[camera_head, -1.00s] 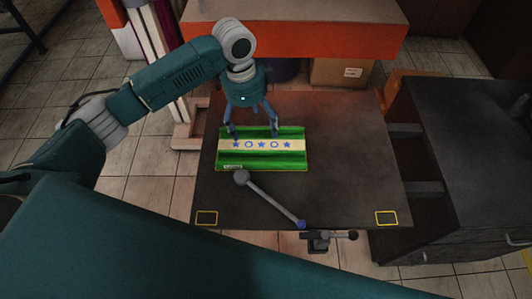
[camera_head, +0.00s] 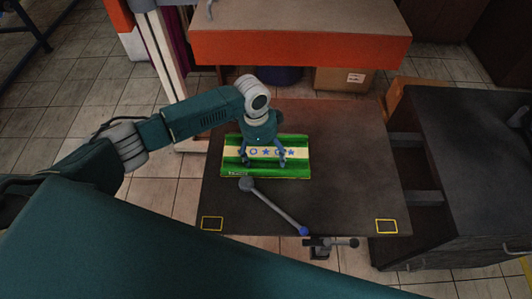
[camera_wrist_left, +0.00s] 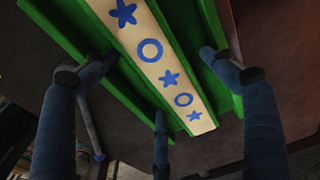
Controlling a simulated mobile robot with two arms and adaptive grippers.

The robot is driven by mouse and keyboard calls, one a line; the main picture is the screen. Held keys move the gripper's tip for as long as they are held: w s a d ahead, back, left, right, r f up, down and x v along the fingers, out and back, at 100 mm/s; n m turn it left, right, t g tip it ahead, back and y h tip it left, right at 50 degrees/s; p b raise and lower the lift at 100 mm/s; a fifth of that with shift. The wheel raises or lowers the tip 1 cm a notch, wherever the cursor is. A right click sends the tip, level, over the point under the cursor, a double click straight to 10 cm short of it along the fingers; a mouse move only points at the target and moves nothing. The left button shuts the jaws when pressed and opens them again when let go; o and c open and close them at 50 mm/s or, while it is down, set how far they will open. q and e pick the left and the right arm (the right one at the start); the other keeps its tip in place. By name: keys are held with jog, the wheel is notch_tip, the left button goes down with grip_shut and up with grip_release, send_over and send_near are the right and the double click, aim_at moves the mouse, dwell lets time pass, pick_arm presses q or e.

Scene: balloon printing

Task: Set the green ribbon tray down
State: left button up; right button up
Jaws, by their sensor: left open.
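The green ribbon tray (camera_head: 297,171) lies flat on the dark table, left of the table's middle. It has a cream strip with blue stars and rings. My left gripper (camera_head: 264,163) is over the tray, its fingers spread and covering part of the strip. In the left wrist view, the tray (camera_wrist_left: 98,62) runs diagonally below the spread fingers of the open gripper (camera_wrist_left: 153,85). Whether the fingertips touch the tray is unclear. My right gripper is out of view.
A grey lever (camera_head: 274,207) with a blue tip lies just in front of the tray on the table (camera_head: 350,185). An orange-fronted bench (camera_head: 300,50) stands behind, with a cardboard box (camera_head: 343,78) under it. A dark cabinet (camera_head: 460,160) stands at right. The table's right half is clear.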

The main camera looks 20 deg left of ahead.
pick_arm(q)
jog(key=c, duration=1.5)
jog(key=shift+c, duration=0.7)
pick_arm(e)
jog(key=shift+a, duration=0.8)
pick_arm(q)
jog(key=shift+s, duration=0.1)
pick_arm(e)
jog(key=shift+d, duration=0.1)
